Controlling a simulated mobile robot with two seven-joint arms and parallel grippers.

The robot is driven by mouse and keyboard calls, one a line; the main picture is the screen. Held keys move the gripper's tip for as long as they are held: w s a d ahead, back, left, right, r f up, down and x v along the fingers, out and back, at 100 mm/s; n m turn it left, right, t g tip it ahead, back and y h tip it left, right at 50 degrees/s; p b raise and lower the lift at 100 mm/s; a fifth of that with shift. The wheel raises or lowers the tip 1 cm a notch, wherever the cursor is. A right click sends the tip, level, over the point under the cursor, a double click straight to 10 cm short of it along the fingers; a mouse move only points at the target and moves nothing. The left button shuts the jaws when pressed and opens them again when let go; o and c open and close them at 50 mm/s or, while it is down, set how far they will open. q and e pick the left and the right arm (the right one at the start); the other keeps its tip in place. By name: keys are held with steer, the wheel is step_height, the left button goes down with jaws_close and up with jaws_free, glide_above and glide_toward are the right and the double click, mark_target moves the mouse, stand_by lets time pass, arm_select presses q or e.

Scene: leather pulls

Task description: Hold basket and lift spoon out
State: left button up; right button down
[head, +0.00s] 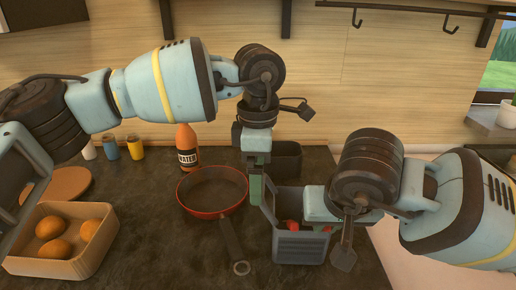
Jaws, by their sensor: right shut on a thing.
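The dark grey basket (300,249) stands on the dark counter, right of the pan. Red items (292,225) show inside the basket next to this gripper; I cannot tell whether one is the spoon. My left gripper (256,190) points down at the basket's left side, close to a thin grey upright part (268,203). I cannot tell whether its fingers are open or shut. No spoon is clearly recognisable.
A red-rimmed pan (212,192) lies left of the basket, its handle toward the front. A wooden box (62,262) of orange round items is at the left. A dark container (287,160) stands behind the basket.

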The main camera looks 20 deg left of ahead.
arm_select(q)
steer(key=shift+f, duration=1.8)
steer(key=c, duration=0.8)
steer(key=shift+o, duration=0.2)
arm_select(e)
step_height(320, 180, up, 14)
steer(key=shift+f, duration=0.2)
stand_by(0.3)
arm_select(q)
steer(key=o, duration=0.8)
steer(key=shift+c, duration=0.2)
steer(key=shift+r, duration=0.1)
